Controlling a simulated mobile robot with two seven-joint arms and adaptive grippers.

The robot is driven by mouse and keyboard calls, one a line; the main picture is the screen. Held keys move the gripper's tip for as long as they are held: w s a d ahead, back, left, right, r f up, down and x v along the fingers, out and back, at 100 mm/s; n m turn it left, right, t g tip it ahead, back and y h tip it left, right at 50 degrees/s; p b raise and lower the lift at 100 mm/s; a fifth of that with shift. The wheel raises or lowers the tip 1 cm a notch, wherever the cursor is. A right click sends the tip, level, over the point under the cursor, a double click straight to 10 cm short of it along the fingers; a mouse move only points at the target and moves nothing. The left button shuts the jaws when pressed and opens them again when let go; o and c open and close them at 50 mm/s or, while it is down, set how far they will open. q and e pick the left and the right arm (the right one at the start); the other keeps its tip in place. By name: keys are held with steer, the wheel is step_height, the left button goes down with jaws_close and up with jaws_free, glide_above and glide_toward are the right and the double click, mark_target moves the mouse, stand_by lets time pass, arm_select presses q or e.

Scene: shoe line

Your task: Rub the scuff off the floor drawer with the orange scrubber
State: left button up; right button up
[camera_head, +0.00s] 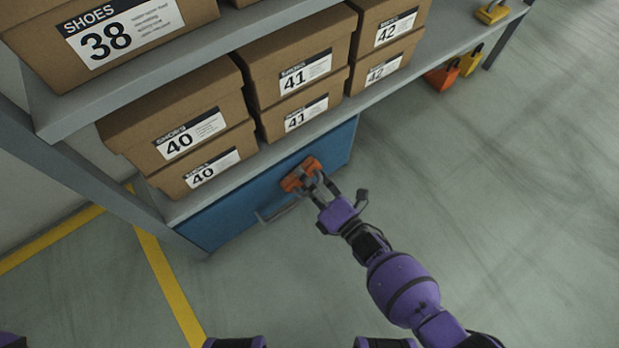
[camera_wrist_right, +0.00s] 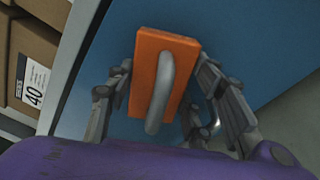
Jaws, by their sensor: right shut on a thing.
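The floor drawer (camera_head: 240,207) is a blue front under the shelf of shoe boxes, with a grey bar handle (camera_head: 280,210). The orange scrubber (camera_head: 296,180) is against or just in front of the drawer face. My right gripper (camera_head: 313,180) is shut on it, and its purple arm reaches in from the lower right. In the right wrist view the scrubber (camera_wrist_right: 182,65) shows its back and grey handle, between the fingers, with the blue drawer face behind. I cannot make out the scuff; the scrubber and gripper cover part of the drawer. My left gripper is not in view.
Brown shoe boxes (camera_head: 285,70) sit on the grey shelf (camera_head: 340,112) above the drawer. Yellow lines (camera_head: 165,275) mark the floor at left. The floor at right is clear.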

mark_target(319, 169)
steer(key=shift+w+d, duration=0.6)
steer(key=shift+d, duration=0.25)
steer(key=shift+w+d, duration=0.6)
steer(key=shift+d, duration=0.2)
steer(key=shift+a, duration=0.1)
